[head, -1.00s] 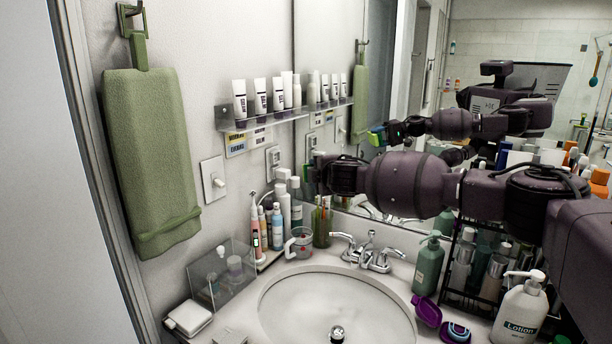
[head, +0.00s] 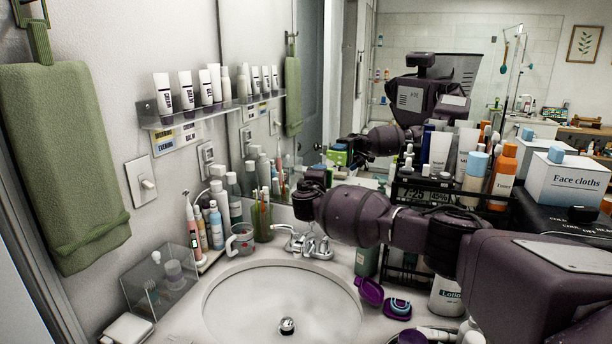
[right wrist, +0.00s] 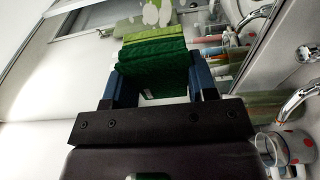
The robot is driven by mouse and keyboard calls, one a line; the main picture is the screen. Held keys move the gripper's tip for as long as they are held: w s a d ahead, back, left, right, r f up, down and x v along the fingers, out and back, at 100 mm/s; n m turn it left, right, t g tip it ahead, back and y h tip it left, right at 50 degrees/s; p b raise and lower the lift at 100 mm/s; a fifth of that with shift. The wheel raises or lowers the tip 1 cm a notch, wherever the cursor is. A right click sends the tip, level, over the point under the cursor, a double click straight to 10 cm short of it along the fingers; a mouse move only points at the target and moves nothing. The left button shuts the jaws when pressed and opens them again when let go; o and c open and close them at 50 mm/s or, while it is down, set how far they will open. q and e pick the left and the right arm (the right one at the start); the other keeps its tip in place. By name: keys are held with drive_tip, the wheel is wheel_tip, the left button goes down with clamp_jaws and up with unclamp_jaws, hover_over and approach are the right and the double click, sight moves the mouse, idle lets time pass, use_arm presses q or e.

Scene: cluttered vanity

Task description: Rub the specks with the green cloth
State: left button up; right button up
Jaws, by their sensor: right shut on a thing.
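My right gripper (right wrist: 152,88) is shut on a folded green cloth (right wrist: 155,62), dark green with a lighter green edge. In the head view my right gripper (head: 306,196) is above the faucet, close to the mirror, and the held cloth is hidden behind it. The cloth's reflection (head: 338,155) shows in the mirror. Pale and olive blotches (right wrist: 157,12) show just past the cloth in the right wrist view; I cannot tell if they are the specks or a reflection. A green towel (head: 62,165) hangs on the left wall. My left gripper is not in view.
The sink (head: 285,305) and faucet (head: 303,243) lie below my right arm. A spotted cup (head: 240,240), bottles and a clear box (head: 158,280) stand left. A wall shelf (head: 215,112) holds tubes. A crowded rack (head: 408,250) and lotion bottle (head: 446,296) are at right.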

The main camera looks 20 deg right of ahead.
sight(330, 166)
drive_tip(key=shift+w+d+f+b, duration=0.15)
drive_tip(key=shift+w+d+b, duration=0.2)
drive_tip(key=shift+d+b, duration=0.2)
use_arm(q)
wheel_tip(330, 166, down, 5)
drive_tip(key=b, duration=0.4)
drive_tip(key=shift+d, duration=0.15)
use_arm(e)
drive_tip(key=x, duration=0.4)
drive_tip(key=shift+w+d, duration=0.15)
drive_tip(key=shift+d, duration=0.35)
use_arm(q)
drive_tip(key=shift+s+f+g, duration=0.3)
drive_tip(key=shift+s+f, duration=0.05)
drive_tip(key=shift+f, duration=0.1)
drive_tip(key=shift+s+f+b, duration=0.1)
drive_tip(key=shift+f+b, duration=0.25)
drive_tip(key=shift+b, duration=0.1)
use_arm(e)
drive_tip(key=shift+w+d, duration=0.35)
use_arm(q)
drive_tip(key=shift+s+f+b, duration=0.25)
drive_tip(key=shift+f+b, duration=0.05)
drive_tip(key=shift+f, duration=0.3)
use_arm(e)
drive_tip(key=shift+w+d, duration=0.3)
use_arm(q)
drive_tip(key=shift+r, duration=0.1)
use_arm(e)
drive_tip(key=shift+r, duration=0.2)
